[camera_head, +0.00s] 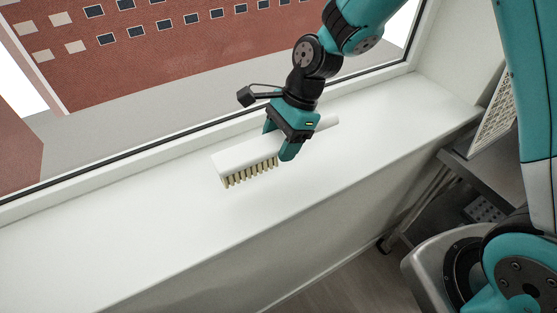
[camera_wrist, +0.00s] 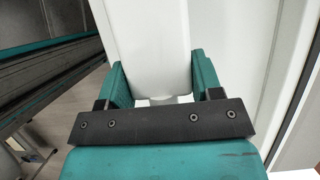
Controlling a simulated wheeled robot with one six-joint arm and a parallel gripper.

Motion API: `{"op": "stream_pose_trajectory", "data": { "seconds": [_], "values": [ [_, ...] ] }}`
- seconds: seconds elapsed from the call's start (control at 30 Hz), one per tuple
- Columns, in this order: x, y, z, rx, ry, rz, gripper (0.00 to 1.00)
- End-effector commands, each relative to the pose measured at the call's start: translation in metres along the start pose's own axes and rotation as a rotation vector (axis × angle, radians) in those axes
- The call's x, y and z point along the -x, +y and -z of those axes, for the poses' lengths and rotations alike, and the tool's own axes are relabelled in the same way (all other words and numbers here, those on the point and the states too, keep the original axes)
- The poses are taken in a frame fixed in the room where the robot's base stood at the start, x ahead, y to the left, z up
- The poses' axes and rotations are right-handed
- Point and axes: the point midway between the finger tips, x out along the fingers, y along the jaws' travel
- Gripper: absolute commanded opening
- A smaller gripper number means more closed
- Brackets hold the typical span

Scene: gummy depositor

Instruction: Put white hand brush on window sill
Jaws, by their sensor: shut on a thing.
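The white hand brush (camera_head: 240,160) has a long white body and a row of pale bristles along its near edge. In the head view it is over the white window sill (camera_head: 130,220), bristles toward the sill; I cannot tell whether they touch it. My gripper (camera_head: 279,146) is shut on the brush, with a finger on each side of it. In the wrist view the brush (camera_wrist: 150,45) fills the space between the two teal fingers (camera_wrist: 158,88). The brush's middle is partly hidden by the gripper in the head view.
The window frame (camera_head: 130,152) runs along the sill's back edge, with a brick building outside. The sill is clear to the left and right of the brush. At the right, below the sill, stand a metal table (camera_head: 475,165) and a white grid tray (camera_head: 497,105).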

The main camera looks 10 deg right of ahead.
Motion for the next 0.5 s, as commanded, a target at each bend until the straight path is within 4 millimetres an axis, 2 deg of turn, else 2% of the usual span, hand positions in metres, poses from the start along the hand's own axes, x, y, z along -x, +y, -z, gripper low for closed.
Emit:
{"op": "stream_pose_trajectory", "data": {
  "seconds": [0.1,0.27,0.5],
  "values": [
    [-0.02,0.001,0.009,-0.001,0.001,-0.003,0.34],
    [-0.033,0.0,0.015,-0.001,0.0,0.0,0.34],
    [-0.062,0.0,0.028,-0.001,0.0,-0.001,0.34]
  ]
}}
